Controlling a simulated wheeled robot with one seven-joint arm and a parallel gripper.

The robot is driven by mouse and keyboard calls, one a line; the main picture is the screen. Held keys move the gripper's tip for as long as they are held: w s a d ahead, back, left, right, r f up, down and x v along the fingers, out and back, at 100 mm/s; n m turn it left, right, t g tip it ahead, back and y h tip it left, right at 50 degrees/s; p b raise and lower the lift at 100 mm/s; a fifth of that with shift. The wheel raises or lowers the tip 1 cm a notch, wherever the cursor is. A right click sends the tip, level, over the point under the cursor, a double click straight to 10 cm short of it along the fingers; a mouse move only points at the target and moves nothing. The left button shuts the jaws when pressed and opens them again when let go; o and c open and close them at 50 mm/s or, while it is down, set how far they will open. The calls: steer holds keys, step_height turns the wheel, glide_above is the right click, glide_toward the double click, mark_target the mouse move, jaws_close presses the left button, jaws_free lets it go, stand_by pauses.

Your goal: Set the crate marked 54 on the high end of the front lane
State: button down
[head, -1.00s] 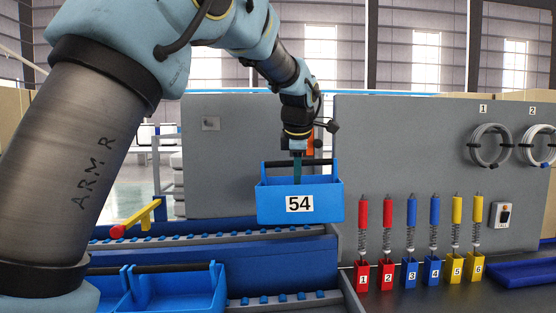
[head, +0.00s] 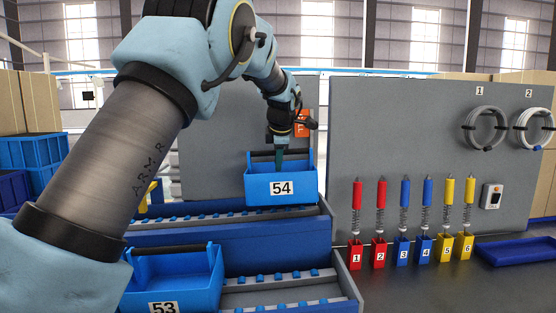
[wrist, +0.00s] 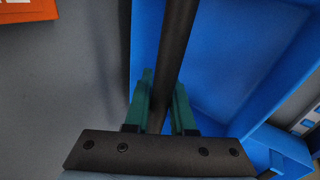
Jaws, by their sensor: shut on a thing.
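The blue crate marked 54 (head: 281,187) hangs upright by its dark bar handle in the head view. My gripper (head: 279,156) is shut on this handle; in the wrist view the green fingers (wrist: 163,90) lie on both sides of the dark bar (wrist: 176,45). The crate is at the right part of the back roller lane (head: 225,214). Whether its bottom touches the rollers I cannot tell. The front lane (head: 275,285) runs lower and nearer, with bare rollers on its right part.
A blue crate marked 53 (head: 172,280) stands on the left of the front lane. A grey panel (head: 400,140) rises behind. Several numbered holders with coloured plungers (head: 356,255) and a blue tray (head: 515,250) are at right. An orange sign (head: 303,124) hangs behind my wrist.

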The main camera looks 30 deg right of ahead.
steer(key=shift+f+b, duration=1.85)
steer(key=shift+f, duration=0.85)
steer(key=shift+s+f+b, duration=0.15)
steer(key=shift+f+b, duration=0.15)
steer(key=shift+f, duration=0.45)
steer(key=c, duration=1)
jaws_free()
steer(key=shift+d, duration=0.1)
steer(key=o, duration=0.3)
steer(key=shift+r, duration=0.2)
